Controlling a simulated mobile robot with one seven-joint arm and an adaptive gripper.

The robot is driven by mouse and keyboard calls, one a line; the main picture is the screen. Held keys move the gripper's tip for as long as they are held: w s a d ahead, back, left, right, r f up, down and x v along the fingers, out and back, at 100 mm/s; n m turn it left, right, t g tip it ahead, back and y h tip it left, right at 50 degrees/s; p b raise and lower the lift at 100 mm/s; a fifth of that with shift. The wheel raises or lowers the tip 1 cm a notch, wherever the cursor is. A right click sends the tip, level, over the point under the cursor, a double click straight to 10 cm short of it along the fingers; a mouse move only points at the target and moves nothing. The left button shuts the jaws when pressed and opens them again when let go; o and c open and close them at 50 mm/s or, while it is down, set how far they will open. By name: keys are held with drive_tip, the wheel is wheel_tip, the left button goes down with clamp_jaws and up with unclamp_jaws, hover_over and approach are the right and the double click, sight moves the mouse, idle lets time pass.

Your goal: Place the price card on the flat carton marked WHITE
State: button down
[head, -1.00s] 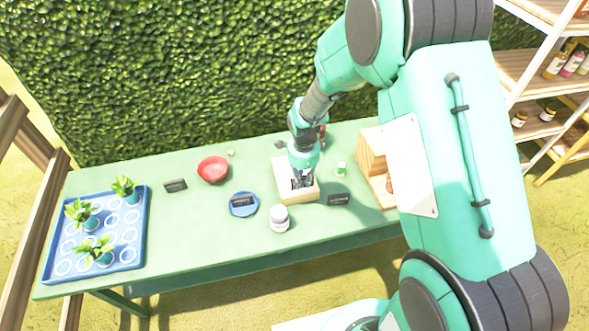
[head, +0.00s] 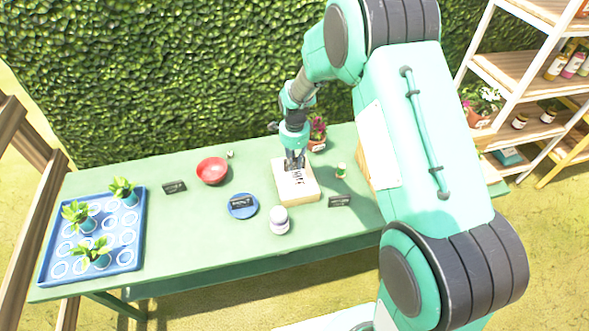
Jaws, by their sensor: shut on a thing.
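The flat carton (head: 311,194) is a pale tan box with WHITE in dark letters on its top, near the middle of the green table. My gripper (head: 294,165) points down over the carton's back part. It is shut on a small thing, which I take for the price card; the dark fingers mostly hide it. I cannot tell whether it touches the carton.
Small dark cards lie at the left (head: 174,187), on a blue saucer (head: 243,214) and right of the carton (head: 339,201). A red bowl (head: 212,171), a white-lidded jar (head: 279,220), a small green-topped bottle (head: 341,170), a potted plant (head: 317,134) and a blue seedling tray (head: 127,254) stand around.

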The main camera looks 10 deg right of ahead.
sight(295, 169)
drive_tip(key=shift+f+b, duration=0.55)
drive_tip(key=shift+f, duration=1.2)
drive_tip(key=shift+f, duration=0.1)
drive_tip(key=c, duration=1.6)
unclamp_jaws()
wheel_tip(295, 169, up, 12)
drive_tip(key=p, duration=0.2)
drive_tip(key=shift+p, duration=0.4)
